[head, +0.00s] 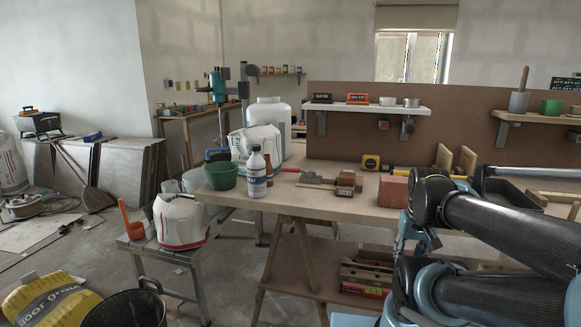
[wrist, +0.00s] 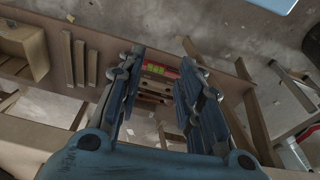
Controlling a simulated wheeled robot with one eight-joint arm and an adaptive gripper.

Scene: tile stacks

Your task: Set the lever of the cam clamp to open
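What looks like the wooden cam clamp (head: 345,184) lies on the workbench in the head view, right of the white bottle. It has reddish-brown wooden blocks at its right end and a flat bar along its front. Its lever position is too small to tell. The clamp cannot be made out in the wrist view. My gripper (wrist: 160,100) shows there with its two blue-grey fingers spread apart and nothing between them. It points down toward the lower shelf, apart from the things there. In the head view my arm links at the right hide most of the gripper.
A red-and-green item (head: 364,290) lies on the lower shelf.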

